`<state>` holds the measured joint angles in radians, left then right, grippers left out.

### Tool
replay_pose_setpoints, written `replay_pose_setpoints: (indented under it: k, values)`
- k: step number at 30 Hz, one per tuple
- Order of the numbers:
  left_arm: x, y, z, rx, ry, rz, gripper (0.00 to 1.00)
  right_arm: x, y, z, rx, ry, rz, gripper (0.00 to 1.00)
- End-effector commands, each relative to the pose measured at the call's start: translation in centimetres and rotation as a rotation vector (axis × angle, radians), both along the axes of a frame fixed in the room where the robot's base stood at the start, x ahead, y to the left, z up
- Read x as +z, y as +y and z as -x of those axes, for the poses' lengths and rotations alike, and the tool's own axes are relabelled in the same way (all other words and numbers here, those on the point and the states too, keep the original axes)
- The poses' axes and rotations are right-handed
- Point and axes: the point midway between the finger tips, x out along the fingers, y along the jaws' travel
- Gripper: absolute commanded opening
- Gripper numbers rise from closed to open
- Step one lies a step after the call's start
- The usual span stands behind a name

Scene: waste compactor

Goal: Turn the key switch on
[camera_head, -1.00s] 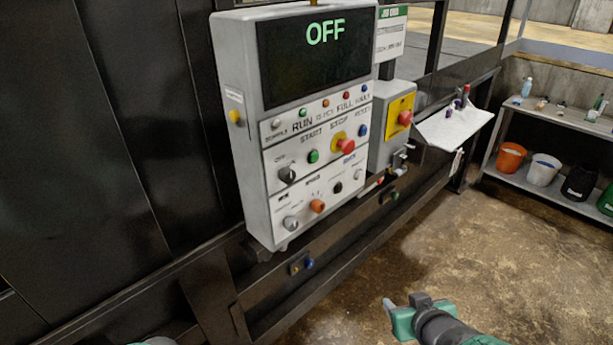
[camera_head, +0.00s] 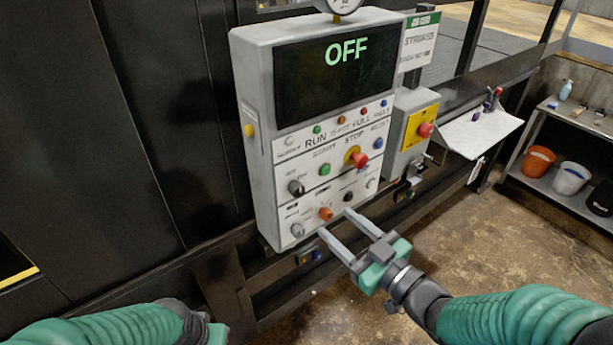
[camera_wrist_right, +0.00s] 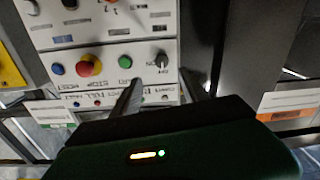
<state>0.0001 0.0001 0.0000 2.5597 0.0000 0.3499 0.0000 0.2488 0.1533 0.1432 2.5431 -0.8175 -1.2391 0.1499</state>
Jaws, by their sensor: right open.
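The grey control panel (camera_head: 256,180) stands at the centre of the head view, and its screen reads OFF. A black knob switch (camera_head: 296,187) labelled OFF sits at the left of the panel's middle row. It shows upside down in the right wrist view (camera_wrist_right: 161,60), above and between the fingers. My right gripper (camera_head: 335,222) is open and empty, its fingers pointing at the panel's lower edge, below and right of this switch. My left forearm shows at the bottom left of the head view; its fingers are out of sight.
Buckets (camera_head: 538,162) stand on a shelf at the far right.

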Motion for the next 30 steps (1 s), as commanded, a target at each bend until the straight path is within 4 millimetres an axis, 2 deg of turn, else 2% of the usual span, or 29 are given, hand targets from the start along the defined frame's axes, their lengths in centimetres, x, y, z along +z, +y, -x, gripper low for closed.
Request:
replay_pose_setpoints:
  k: [1, 6, 13, 24, 30]
  values:
    - [0.7, 0.0, 0.0, 0.000, -0.001, 0.000, 0.00, 0.3, 1.0, -1.0, 0.006, 0.002, -0.001, 0.52]
    - [1.8, 0.0, 0.0, 0.000, 0.001, 0.000, 0.00, 0.2, 3.8, -4.6, 0.005, 0.003, -0.001, 0.52]
    - [3.0, 0.0, 0.0, 0.000, 0.000, 0.000, 0.00, 0.2, 6.4, -8.1, 0.002, 0.000, 0.001, 0.52]
    - [3.1, 0.0, 0.0, 0.000, 0.000, 0.000, 0.00, 0.0, 6.8, -8.8, 0.000, -0.001, 0.000, 0.50]
    - [3.1, 0.0, 0.0, 0.000, 0.000, 0.000, 0.00, -0.1, 6.9, -8.8, 0.001, 0.000, 0.001, 0.24]
